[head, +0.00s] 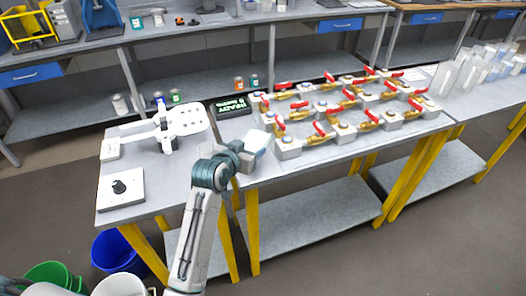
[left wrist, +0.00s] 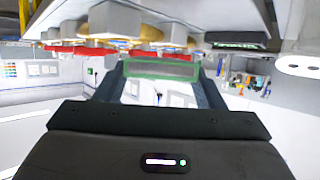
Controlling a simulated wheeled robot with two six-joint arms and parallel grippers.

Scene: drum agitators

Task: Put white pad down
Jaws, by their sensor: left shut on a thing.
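The white pad (head: 258,141) is a pale block with a greenish tint in the head view. It is at the tip of my left gripper (head: 246,152), near the left end of the valve table. In the left wrist view, my left gripper (left wrist: 160,85) has its two dark fingers on either side of the pad (left wrist: 160,69), which shows as a flat, green-edged piece. The gripper is shut on it. Whether the pad touches the table top is hard to tell. My right gripper is not in view.
Several brass valves with red handles (head: 320,130) stand on grey blocks right of the pad. A black display with green text (head: 233,107) is behind it. A white device with a perforated plate (head: 188,121) and a black knob on a plate (head: 120,187) are on the left table.

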